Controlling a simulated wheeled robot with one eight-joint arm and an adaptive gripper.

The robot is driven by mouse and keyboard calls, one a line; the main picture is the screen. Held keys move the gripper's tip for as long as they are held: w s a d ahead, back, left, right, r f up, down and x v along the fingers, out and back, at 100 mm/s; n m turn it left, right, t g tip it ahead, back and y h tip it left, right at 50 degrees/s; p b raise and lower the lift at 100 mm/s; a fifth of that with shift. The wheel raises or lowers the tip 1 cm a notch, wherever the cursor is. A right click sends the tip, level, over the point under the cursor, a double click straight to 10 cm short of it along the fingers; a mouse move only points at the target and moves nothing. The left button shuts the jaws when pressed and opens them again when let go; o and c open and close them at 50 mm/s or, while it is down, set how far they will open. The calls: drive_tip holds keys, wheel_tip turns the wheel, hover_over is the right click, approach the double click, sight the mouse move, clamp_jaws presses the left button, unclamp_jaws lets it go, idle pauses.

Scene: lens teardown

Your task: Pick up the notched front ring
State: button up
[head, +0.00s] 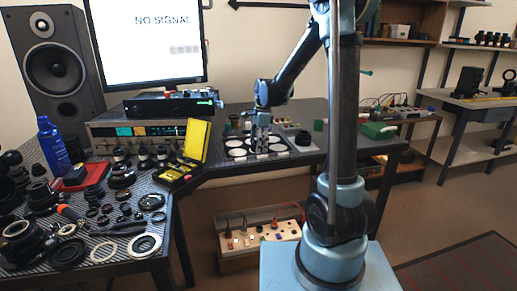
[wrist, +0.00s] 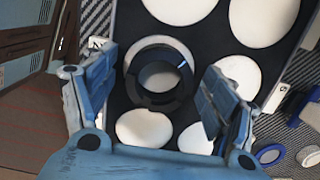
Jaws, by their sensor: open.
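A black ring (wrist: 158,101), which looks like the notched front ring, lies on a dark tray (wrist: 205,48) with white round pads in the wrist view. A small blue-white mark shows on its upper right side, and a white pad shows through its hole. My gripper (wrist: 160,76) is open, with one blue finger on each side of the ring and gaps between. I cannot tell how far the fingers are above the tray. In the head view my gripper (head: 262,137) points down over the tray on the bench, and the ring is not clearly visible there.
A yellow open case (head: 196,141) stands left of the tray. Lens parts, loose rings and a blue bottle (head: 53,146) crowd the left bench. A monitor (head: 146,40) stands behind. A green-and-white item (head: 378,130) lies to the right.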

drive_tip(key=c, duration=1)
drive_tip(key=shift+c, duration=0.2)
drive_tip(key=shift+r, duration=0.15)
